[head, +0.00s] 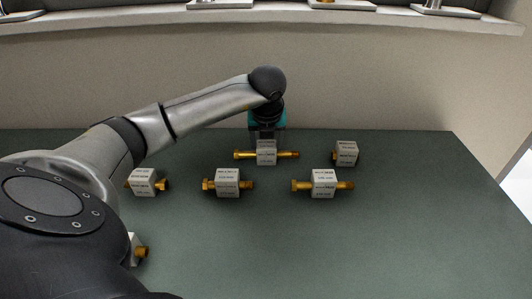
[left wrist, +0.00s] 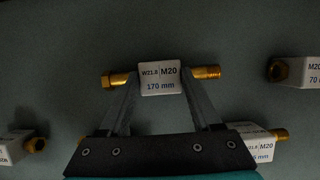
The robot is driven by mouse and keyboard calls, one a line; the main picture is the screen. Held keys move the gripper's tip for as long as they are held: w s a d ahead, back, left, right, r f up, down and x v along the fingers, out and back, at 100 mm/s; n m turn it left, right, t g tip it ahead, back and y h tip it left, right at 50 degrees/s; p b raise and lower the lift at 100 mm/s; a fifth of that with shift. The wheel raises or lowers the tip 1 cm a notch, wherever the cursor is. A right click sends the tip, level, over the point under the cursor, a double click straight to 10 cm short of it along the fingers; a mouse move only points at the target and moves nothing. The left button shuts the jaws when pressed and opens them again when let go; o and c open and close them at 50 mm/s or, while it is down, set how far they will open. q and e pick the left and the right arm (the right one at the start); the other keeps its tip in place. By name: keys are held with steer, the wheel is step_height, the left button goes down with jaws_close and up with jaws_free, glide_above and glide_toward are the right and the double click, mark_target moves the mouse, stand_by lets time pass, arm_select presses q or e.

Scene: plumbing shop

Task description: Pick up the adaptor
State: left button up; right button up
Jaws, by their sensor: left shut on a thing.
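My left gripper (head: 266,138) reaches down at the back of the green table, its fingers shut on an adaptor. This adaptor is a white block (head: 266,153) with a long brass threaded rod through it, lying left to right. In the left wrist view, the two fingers of the gripper (left wrist: 160,92) stand at either side of the block of this adaptor (left wrist: 160,78). Its label reads W21.8, M20, 170 mm. I cannot tell whether it touches the table or is slightly above it. My right gripper is not in view.
Other adaptors stand on the table (head: 400,240): one at right back (head: 346,153), one front right (head: 324,183), one front left (head: 228,182), one further left (head: 143,182), and one partly hidden by my arm (head: 141,252). A shelf (head: 110,16) runs above. The right front is clear.

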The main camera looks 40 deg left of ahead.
arm_select(q)
jaws_close()
steer(key=shift+r, duration=0.15)
